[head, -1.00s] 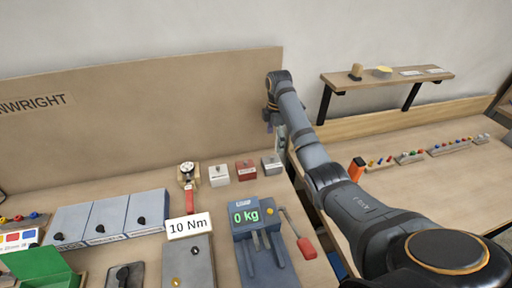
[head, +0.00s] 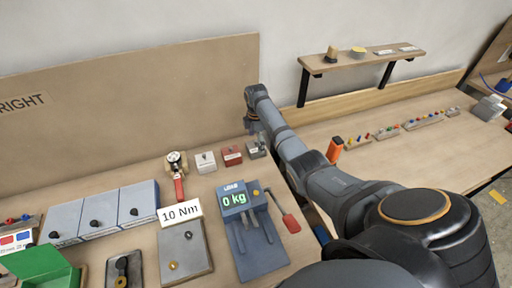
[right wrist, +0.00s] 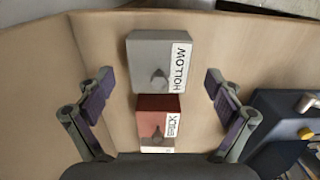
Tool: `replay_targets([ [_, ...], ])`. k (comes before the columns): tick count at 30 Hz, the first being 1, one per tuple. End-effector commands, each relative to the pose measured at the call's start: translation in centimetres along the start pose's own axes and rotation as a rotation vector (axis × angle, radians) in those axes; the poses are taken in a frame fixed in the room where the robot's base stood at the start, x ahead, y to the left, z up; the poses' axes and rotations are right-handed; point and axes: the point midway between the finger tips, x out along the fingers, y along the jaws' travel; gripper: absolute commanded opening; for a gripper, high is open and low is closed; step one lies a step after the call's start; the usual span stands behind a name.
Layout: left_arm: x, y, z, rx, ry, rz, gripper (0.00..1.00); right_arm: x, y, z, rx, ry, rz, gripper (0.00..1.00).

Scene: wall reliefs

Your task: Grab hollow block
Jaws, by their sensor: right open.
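The hollow block (right wrist: 157,58) is a grey box with a small knob and a white label reading HOLLOW upside down in the right wrist view. In the head view the hollow block (head: 257,149) is the rightmost of three small blocks in a row by the back panel. My right gripper (right wrist: 158,88) is open, its fingers apart on either side of the row, with nothing between them gripped. In the head view my right gripper (head: 252,128) hangs at the hollow block, partly in front of the panel. My left gripper is not in view.
A red block (head: 232,155) and a pale block (head: 206,161) stand to the left of the hollow block. A blue scale reading 0 kg (head: 258,240) and a dial gauge with red handle (head: 177,165) stand nearby. The wooden back panel (head: 130,110) rises behind.

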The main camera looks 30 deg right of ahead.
Motion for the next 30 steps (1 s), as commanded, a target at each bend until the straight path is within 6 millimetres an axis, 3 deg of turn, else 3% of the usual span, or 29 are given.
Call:
replay_targets([
  [3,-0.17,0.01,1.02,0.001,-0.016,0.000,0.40,0.82,-0.04,-0.02,-0.001,0.000,0.000,0.92],
  [9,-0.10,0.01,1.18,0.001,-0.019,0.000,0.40,0.88,-0.02,-0.01,0.000,0.000,0.001,0.91],
  [23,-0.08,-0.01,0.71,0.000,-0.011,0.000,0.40,0.84,-0.01,0.01,0.000,0.000,0.001,0.29],
  [30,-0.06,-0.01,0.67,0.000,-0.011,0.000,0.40,0.76,0.03,0.01,0.000,0.000,0.002,0.26],
])
